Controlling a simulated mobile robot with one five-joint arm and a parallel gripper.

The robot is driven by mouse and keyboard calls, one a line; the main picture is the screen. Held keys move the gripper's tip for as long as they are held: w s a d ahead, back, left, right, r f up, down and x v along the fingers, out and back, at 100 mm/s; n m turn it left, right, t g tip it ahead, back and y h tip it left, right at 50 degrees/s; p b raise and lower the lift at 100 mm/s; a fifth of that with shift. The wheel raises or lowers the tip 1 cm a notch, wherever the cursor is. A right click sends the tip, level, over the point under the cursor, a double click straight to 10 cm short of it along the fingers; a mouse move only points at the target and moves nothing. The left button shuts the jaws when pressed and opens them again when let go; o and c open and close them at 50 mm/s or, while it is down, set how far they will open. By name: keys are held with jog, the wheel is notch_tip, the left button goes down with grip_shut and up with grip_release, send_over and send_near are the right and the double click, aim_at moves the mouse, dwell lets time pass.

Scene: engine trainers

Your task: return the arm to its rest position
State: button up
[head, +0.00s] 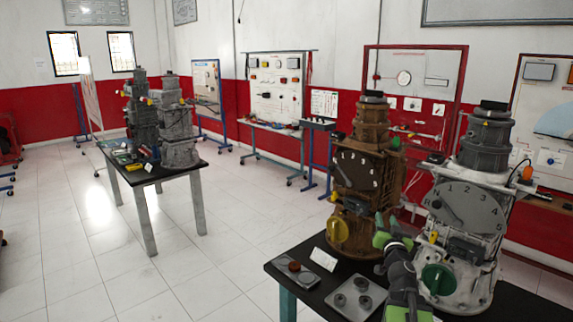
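My arm, green and grey, rises from the bottom edge in front of the near black-topped table (313,290). My gripper (384,232) is at the arm's upper end, in front of the gap between a brown engine trainer (362,178) and a grey-white engine trainer (468,205). It is small and blends with the machinery behind it, so I cannot tell if the fingers are open or shut. No held object can be made out. I cannot tell whether it touches either trainer.
The brown trainer has a yellow knob (338,231); the grey-white one has a green knob (438,280). A second table (198,200) stands left; open floor lies between.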

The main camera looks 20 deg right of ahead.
jog(key=w+a+f+g+y, duration=0.1)
jog(key=w+a+f+g, duration=0.2)
jog(key=a, duration=0.8)
jog(key=w+a+f+g+y, duration=0.1)
jog(key=w+a+f, duration=0.3)
jog(key=a, duration=0.6)
jog(key=s+a+f+n+g+y, duration=0.1)
jog(key=s+a+f+g, duration=0.15)
jog(key=a+f, duration=0.25)
jog(key=s+a+f+g+y, duration=0.1)
jog(key=s+a+f+g, duration=0.15)
jog(key=a+f, duration=0.25)
jog(key=s+a+f+n+g+y, duration=0.1)
jog(key=s+a+f+n+g, duration=0.2)
jog(key=s, duration=0.5)
jog(key=s+a+f+n+g+y, duration=0.2)
jog(key=s+a+f+n+g, duration=0.1)
jog(key=s, duration=0.6)
jog(key=shift+a+f+g+p, duration=0.35)
jog(key=shift+a+f+g, duration=0.2)
jog(key=shift+f+g, duration=0.5)
jog(key=shift+r, duration=0.15)
